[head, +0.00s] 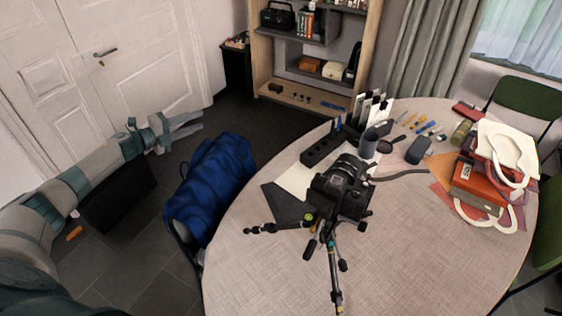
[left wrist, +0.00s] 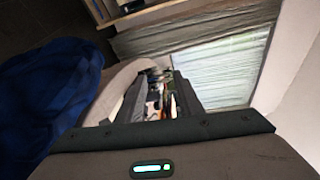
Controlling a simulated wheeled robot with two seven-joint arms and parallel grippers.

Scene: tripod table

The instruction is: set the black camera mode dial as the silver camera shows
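The black camera (head: 342,188) sits on a small tripod (head: 332,255) on the round table. Its mode dial is too small to make out. I cannot pick out a silver camera in either view. My left gripper (head: 202,121) is at the left in the head view, above the floor and beyond the blue-draped chair, well away from the black camera. It is open and empty. In the left wrist view, its two fingers (left wrist: 158,80) stand apart, with part of the table and its objects far off between them. My right gripper is in neither view.
A blue jacket (head: 212,180) on a chair stands between my left arm and the table (head: 270,265). A black power strip (head: 322,147), a grey cup (head: 369,142) and a red box stack (head: 476,185) are on the table. The table's front right is clear.

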